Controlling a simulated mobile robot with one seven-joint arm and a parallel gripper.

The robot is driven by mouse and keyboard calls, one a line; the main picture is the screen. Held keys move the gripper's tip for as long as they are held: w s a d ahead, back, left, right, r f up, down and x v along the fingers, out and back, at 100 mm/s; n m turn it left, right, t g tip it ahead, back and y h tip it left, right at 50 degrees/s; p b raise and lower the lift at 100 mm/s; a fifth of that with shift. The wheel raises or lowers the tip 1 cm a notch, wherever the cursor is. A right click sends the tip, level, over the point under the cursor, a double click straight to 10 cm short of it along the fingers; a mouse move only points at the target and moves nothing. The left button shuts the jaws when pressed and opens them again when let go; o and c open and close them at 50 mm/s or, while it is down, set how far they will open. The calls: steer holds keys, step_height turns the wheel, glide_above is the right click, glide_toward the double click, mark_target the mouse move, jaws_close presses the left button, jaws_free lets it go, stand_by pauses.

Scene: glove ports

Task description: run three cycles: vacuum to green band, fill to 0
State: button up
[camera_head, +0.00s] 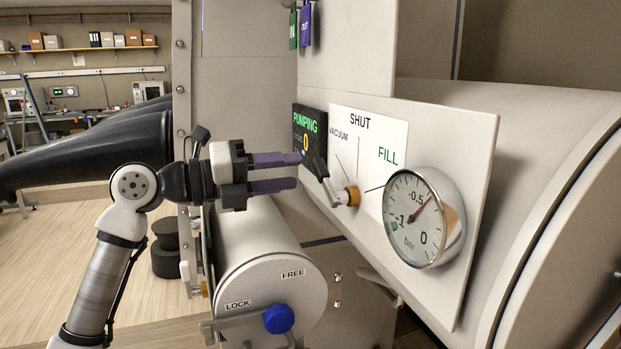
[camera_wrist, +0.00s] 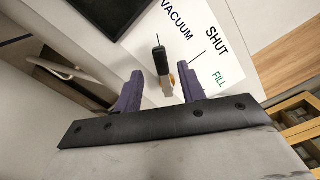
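The black valve lever (camera_head: 321,168) on its brass hub (camera_head: 352,196) points up-left to the VACUUM side of the white panel (camera_head: 364,125). My gripper (camera_head: 298,171) is open, its purple fingers apart and just left of the lever. In the wrist view the lever (camera_wrist: 160,60) shows in the gap between the open fingertips (camera_wrist: 162,80); I see no contact. The round gauge (camera_head: 424,217) has its red needle just right of the -0.5 label. The green band (camera_head: 393,226) is near -1, away from the needle. The black display (camera_head: 309,132) reads PUMPING with a yellow 0.
A cylindrical port (camera_head: 262,262) with LOCK and FREE labels and a blue knob (camera_head: 279,318) lies below my gripper. Green and purple tags (camera_head: 306,25) hang above the display. A black glove sleeve (camera_head: 90,145) extends at left. Open floor lies beyond.

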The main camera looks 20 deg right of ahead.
steer(key=a+b, duration=0.1)
steer(key=a, duration=0.6)
steer(key=shift+s+a, duration=0.15)
stand_by(7.2)
